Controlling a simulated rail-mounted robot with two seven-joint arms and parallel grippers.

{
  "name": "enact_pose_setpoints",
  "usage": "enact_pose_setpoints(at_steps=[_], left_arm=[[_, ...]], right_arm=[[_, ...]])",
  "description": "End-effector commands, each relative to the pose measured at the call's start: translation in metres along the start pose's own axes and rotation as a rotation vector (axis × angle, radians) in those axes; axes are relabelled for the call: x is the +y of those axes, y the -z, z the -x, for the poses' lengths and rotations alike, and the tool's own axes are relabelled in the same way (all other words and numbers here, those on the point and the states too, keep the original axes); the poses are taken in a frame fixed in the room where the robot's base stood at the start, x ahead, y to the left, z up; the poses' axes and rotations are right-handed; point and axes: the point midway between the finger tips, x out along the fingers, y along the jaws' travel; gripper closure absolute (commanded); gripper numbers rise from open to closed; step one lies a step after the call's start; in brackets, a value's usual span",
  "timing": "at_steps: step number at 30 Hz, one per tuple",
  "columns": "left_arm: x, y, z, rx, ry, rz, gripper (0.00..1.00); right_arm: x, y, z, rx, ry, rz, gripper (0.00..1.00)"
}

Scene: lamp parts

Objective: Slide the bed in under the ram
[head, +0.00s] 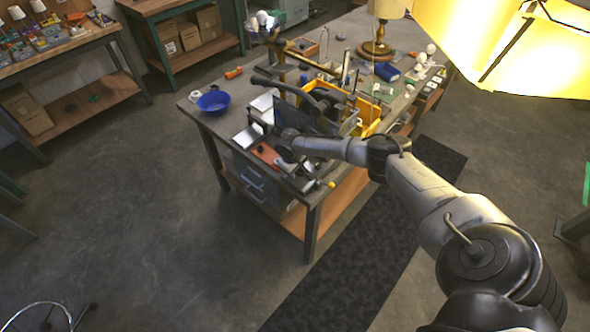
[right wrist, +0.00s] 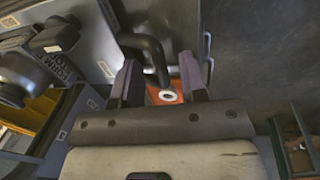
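A dark press-like tool (head: 312,108) with a long lever stands on the near end of the workbench. I cannot make out its ram or bed clearly. In the right wrist view, a dark bent handle (right wrist: 153,50) rises between the fingers of my right gripper (right wrist: 161,82). The fingers are apart, with gaps beside the handle. Below them is an orange surface (right wrist: 157,95) with a white ring (right wrist: 168,96). An orange plate (head: 266,153) lies at the bench's near end in the head view. My wrist partly covers that area. My left gripper is out of view.
A blue bowl (head: 213,101) sits at the bench's left corner. A yellow bin (head: 368,116) stands behind the press. A lamp with a wooden base (head: 376,48) is at the back. A large yellow shade (head: 520,45) fills the upper right.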

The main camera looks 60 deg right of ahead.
Motion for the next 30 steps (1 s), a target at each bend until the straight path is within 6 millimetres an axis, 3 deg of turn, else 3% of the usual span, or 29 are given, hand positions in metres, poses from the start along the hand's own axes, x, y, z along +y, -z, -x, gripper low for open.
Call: enact_pose_setpoints(at_steps=[2, 12, 23, 30], left_arm=[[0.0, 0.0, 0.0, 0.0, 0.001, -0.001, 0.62], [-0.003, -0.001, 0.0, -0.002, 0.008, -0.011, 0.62], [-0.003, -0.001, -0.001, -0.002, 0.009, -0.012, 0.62], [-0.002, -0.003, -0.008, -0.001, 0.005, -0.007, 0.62]], right_arm=[[0.0, 0.0, 0.0, 0.0, 0.0, 0.0, 0.68], [0.0, 0.0, 0.0, 0.0, 0.0, 0.0, 1.0], [0.003, 0.0, -0.001, -0.002, -0.001, -0.002, 1.0], [0.036, 0.0, -0.008, -0.002, -0.002, -0.005, 1.0]])
